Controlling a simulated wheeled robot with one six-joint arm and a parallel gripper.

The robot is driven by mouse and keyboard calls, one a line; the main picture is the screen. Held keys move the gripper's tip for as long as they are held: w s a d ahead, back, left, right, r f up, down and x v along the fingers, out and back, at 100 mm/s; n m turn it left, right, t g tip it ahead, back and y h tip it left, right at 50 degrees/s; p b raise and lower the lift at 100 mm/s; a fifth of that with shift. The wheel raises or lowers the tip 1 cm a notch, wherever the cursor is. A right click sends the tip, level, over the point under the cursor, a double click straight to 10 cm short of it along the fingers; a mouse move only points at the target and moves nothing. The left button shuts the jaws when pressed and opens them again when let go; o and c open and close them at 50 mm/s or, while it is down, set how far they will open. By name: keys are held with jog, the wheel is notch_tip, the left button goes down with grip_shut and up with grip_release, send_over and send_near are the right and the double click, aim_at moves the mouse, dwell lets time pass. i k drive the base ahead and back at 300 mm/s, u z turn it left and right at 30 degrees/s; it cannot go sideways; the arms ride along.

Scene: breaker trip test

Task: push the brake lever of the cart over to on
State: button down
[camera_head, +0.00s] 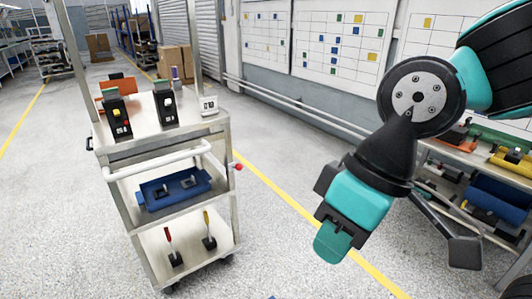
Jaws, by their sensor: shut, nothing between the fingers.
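The cart (222,135) is a pale metal trolley with three shelves, standing left of centre in the head view. A short lever with a red knob (238,166) sticks out from its right post; it may be the brake lever, but no label is readable. On the bottom shelf stand a red-handled lever (170,240) and a yellow-handled lever (207,225), each on a black base. My gripper (332,244) has teal fingers and is shut and empty. It hangs in the air to the right of the cart, apart from it.
The top shelf holds two black breaker-like boxes (116,118) and a small white device (209,105). A blue tray (174,190) sits on the middle shelf. A rack with coloured bins (490,190) stands at right, behind my arm. The floor between cart and gripper is clear.

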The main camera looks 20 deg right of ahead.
aim_at(238, 167)
jog(key=z, duration=0.2)
jog(key=i, duration=0.75)
jog(key=u, duration=0.65)
jog(key=i, duration=0.65)
jog(key=u, duration=0.65)
